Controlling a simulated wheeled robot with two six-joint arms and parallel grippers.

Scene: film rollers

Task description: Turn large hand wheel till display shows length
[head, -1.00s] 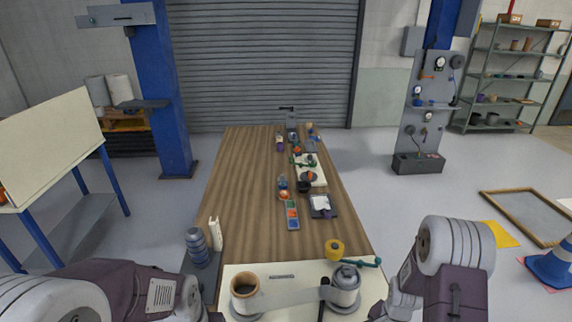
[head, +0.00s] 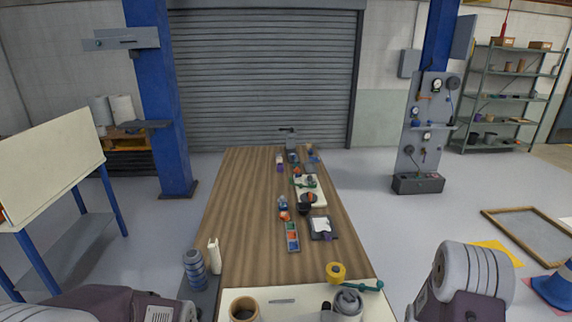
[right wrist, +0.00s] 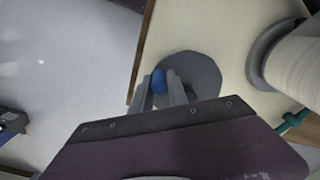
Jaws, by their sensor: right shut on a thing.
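In the right wrist view a dark grey disc (right wrist: 200,72), which looks like the large hand wheel, lies over the cream board. A blue knob (right wrist: 159,80) sits near its left edge. My right gripper (right wrist: 161,92) is shut on the blue knob, one finger on each side. The wheel is not in the head view. On the cream bench top (head: 270,294) a brown roll core (head: 243,311) stands left and a grey roll (head: 348,302) right. A small grey strip (head: 282,301) between them may be the display; no reading is legible. My left gripper is out of view.
A teal crank (head: 368,286) sticks out beside the grey roll, near a yellow ring (head: 336,271). Blue-grey stacked rings (head: 194,268) and a white upright piece (head: 214,255) stand left. A long wooden table (head: 245,220) with several small items extends behind.

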